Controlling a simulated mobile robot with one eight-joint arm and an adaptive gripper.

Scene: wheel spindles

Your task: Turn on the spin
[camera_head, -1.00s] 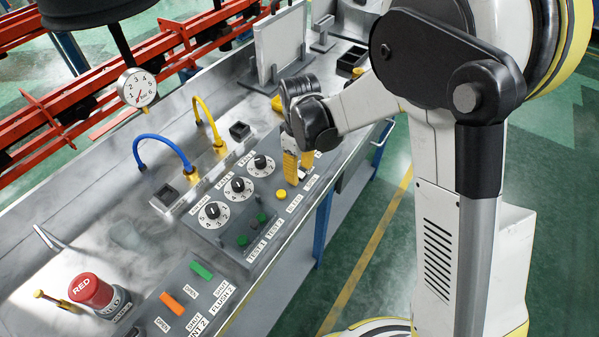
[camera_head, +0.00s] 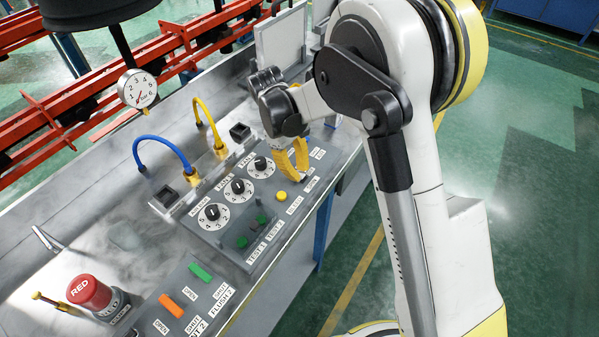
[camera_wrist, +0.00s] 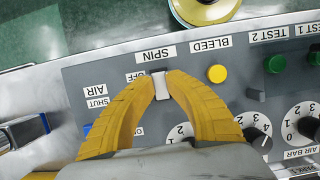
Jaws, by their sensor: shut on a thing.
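The spin switch (camera_wrist: 160,86) is a white lever on the grey control panel (camera_wrist: 90,72), under the SPIN label (camera_wrist: 155,54) in the wrist view. An OFF label (camera_wrist: 134,76) shows beside it, partly covered by a finger. My gripper (camera_wrist: 161,80) has its two yellow fingers around the lever, one on each side, and is shut on it. In the head view my gripper (camera_head: 292,163) is down at the far right end of the panel, and the switch is hidden behind the fingers there.
The yellow BLEED button (camera_wrist: 217,73) is close beside the fingers. Green test buttons (camera_wrist: 275,64) and numbered dials (camera_wrist: 258,132) are farther along the panel. A blue hose (camera_head: 160,142) and a yellow hose (camera_head: 207,118) arch above the bench.

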